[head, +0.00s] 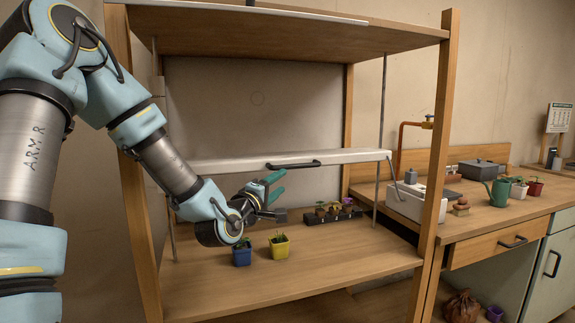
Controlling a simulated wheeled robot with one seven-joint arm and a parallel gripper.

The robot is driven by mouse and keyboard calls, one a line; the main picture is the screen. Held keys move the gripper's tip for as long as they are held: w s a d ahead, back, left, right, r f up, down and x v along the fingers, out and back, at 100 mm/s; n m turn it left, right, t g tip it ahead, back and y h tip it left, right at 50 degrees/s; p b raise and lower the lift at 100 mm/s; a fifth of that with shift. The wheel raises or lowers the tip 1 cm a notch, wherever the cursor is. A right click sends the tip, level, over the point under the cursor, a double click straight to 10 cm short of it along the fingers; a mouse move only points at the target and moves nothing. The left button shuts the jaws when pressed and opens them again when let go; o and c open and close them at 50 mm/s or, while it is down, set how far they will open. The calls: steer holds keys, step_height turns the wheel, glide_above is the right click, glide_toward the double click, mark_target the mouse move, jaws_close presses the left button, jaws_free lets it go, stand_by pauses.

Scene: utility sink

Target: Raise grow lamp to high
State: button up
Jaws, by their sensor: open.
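The grow lamp (350,156) is a long white bar hung level across the wooden shelf unit, roughly midway between the lower board and the top board. A dark handle (293,164) is fixed to its front face. Thin metal rods stand at both ends of the lamp. My arm hides part of the lamp's left end.
A blue pot (242,256) and a yellow pot (279,249) with seedlings stand on the lower board (330,268), close below my gripper. A dark tray (318,219) with small pots lies behind. Wooden posts (435,165) frame the unit. A bench with a green watering can (497,192) is at right.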

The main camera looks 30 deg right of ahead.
mark_target(295, 168)
steer(key=p+x, duration=0.1)
steer(key=x, duration=0.2)
steer(key=p+x, duration=0.1)
steer(key=x, duration=0.3)
steer(key=p+x, duration=0.1)
steer(key=x, duration=0.3)
steer(key=shift+w+r, duration=0.15)
steer(key=shift+r, duration=0.3)
jaws_close()
stand_by(0.9)
